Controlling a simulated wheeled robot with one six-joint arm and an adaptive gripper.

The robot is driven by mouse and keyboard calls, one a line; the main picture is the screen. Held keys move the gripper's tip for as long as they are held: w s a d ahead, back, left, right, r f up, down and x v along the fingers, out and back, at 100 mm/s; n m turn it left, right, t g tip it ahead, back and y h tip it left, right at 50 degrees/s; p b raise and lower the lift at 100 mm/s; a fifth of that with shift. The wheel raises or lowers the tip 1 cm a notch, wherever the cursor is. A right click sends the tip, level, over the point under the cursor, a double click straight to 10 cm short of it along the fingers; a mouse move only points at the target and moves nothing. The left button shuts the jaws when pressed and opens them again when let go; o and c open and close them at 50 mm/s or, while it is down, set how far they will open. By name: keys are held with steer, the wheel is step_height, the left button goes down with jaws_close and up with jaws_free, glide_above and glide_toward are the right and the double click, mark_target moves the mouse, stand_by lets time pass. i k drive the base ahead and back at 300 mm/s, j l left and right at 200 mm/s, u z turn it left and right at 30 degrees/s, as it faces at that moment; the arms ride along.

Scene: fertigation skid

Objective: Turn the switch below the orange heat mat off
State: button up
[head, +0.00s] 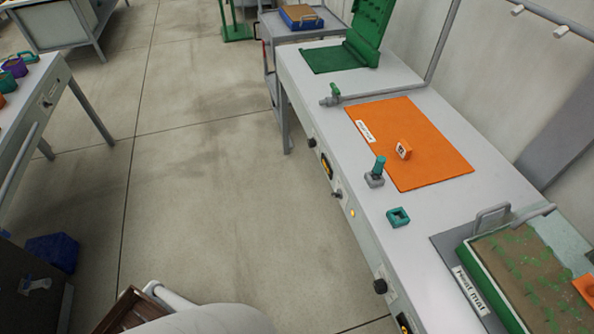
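The orange heat mat (440,165) lies flat on the long grey bench, with a white label at its left edge. On the bench's front face below it are a black knob (312,142), a dark display (326,168), a small dark switch (337,193) and a yellow lamp (352,212) that looks lit. The switch's lever position is too small to tell. My gripper is not in view. A pale rounded part at the bottom edge looks like my own body.
A second black knob (380,286) sits nearer on the front face. Floor left of the bench is clear.

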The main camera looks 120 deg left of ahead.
mark_target(338, 194)
steer(key=u, duration=2.45)
steer(key=l+u, duration=0.15)
steer(key=u, duration=0.3)
steer(key=k+l+u, duration=0.1)
steer(key=u, duration=0.3)
steer(key=k+l+u, duration=0.1)
steer(key=u, duration=0.35)
